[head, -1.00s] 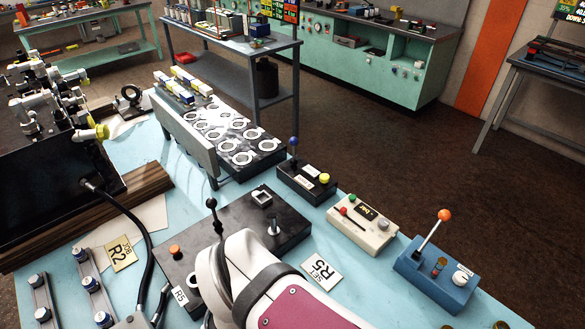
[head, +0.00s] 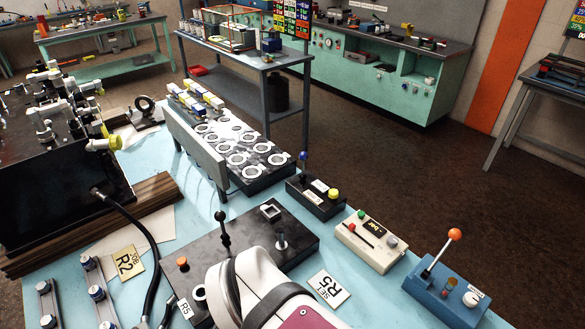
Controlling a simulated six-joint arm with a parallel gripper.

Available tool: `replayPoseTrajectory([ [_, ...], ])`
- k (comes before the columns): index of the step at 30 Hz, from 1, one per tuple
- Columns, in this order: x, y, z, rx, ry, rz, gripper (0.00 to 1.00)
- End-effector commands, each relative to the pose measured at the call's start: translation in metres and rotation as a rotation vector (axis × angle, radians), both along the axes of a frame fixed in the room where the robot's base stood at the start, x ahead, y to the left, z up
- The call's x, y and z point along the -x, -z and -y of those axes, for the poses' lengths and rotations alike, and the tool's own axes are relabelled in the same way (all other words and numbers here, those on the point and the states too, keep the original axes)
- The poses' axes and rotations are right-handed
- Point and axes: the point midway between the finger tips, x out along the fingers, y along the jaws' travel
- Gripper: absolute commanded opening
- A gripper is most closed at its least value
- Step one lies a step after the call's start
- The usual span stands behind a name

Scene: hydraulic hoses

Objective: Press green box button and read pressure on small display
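A cream box (head: 366,247) stands on the light blue table, right of centre in the head view. I cannot read a pressure value on the display. Nothing touches the green button. My white and pink arm shows at the bottom centre, left of the cream box. My gripper is not in view.
A black box (head: 316,207) with a yellow button and blue-topped lever stands behind the cream box. A blue box (head: 436,301) with an orange-ball lever stands to its right. A dark plate (head: 215,245) with a black lever lies left.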

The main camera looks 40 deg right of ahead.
Motion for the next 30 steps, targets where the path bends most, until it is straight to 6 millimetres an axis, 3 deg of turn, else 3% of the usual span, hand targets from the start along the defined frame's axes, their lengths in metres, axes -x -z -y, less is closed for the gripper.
replayPoseTrajectory([
  [1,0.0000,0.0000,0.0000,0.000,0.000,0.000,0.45],
  [9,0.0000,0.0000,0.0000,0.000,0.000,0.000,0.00],
  [30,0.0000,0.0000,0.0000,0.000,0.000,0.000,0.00],
])
